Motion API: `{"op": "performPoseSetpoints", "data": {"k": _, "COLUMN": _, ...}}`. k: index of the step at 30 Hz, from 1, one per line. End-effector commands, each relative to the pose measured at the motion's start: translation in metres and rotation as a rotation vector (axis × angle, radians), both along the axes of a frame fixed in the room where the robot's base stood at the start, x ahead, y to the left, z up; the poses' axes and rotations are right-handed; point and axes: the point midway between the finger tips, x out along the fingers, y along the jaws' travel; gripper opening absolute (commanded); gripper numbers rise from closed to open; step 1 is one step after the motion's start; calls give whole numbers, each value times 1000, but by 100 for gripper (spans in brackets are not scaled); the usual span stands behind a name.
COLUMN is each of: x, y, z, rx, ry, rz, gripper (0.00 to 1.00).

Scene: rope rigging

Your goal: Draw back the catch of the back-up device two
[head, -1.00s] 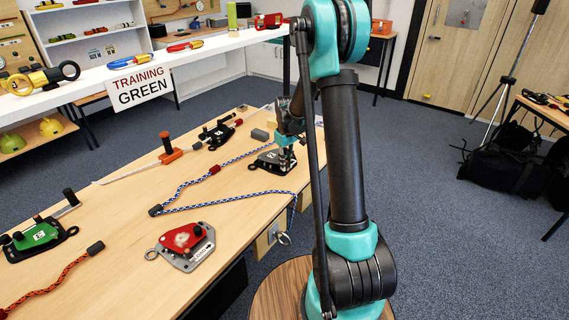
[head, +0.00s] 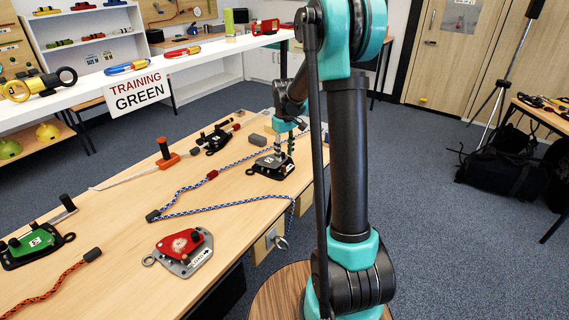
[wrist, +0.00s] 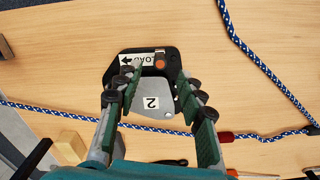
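The back-up device two (head: 268,167) is a black-based device on the table, right of the blue-white rope. In the wrist view its grey plate (wrist: 157,101) bears a "2", beside a white "LOAD" arrow label (wrist: 139,60) and a round copper-coloured part (wrist: 160,63). I cannot tell for certain which part is the catch. My gripper (wrist: 156,78) is above the device, its fingers apart on either side of the grey plate, with nothing between them that I can see held. In the head view my gripper (head: 285,146) points down over the device; whether it touches is unclear.
The blue-white rope (head: 225,202) lies across the table and passes close to the device.

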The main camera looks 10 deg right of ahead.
Motion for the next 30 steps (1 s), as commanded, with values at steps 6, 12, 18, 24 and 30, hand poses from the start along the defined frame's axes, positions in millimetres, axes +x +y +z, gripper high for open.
{"op": "performPoseSetpoints", "data": {"k": 6, "x": 0, "y": 0, "z": 32, "rx": 0, "ry": 0, "rz": 0, "gripper": 39}}
{"op": "performPoseSetpoints", "data": {"k": 12, "x": -1, "y": 0, "z": 41, "rx": 0, "ry": 0, "rz": 0, "gripper": 39}}
{"op": "performPoseSetpoints", "data": {"k": 18, "x": 0, "y": 0, "z": 41, "rx": 0, "ry": 0, "rz": 0, "gripper": 39}}
{"op": "performPoseSetpoints", "data": {"k": 24, "x": -12, "y": -2, "z": 43, "rx": 1, "ry": -13, "rz": -20, "gripper": 39}}
{"op": "performPoseSetpoints", "data": {"k": 30, "x": -68, "y": -9, "z": 43, "rx": 8, "ry": -83, "rz": -118, "gripper": 39}}
